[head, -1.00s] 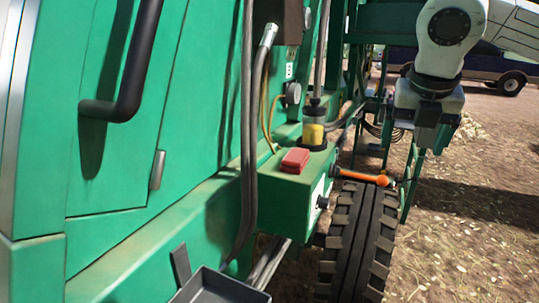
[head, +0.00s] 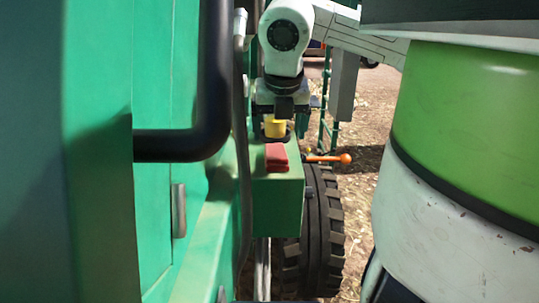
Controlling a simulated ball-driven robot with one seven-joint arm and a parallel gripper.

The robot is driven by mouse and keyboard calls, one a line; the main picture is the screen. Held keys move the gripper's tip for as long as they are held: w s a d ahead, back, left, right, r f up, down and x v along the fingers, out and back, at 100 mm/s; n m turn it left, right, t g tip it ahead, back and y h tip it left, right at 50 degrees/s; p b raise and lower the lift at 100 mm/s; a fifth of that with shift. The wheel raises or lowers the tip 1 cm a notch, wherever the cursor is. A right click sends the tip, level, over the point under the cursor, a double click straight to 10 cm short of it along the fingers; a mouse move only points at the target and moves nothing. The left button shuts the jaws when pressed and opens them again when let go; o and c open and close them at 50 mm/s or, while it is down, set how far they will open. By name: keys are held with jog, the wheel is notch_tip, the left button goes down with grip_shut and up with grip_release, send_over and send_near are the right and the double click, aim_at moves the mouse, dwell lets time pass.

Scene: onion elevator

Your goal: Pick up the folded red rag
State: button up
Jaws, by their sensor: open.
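The folded red rag (head: 276,157) lies on top of the green box (head: 277,205) on the side of the green machine, in the middle of the head view. My gripper (head: 284,112) is open and empty, hanging from the white wrist above and behind the rag in the picture. It is apart from the rag, and its fingertips are small and hard to make out. The rag's top and front edge show clearly.
A black handle (head: 205,100) and grey hoses stand left of the box. A yellow-bodied fitting (head: 275,127) is just behind the rag. An orange-handled tool (head: 328,158) lies at the right over a black tyre (head: 318,225). Straw-covered ground lies beyond.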

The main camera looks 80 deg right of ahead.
aim_at(277, 153)
jog(key=shift+w+p+x, duration=0.2)
jog(key=shift+p+x, duration=1.05)
jog(key=shift+x, duration=2.6)
jog(key=shift+c, duration=0.5)
jog(key=c, duration=1)
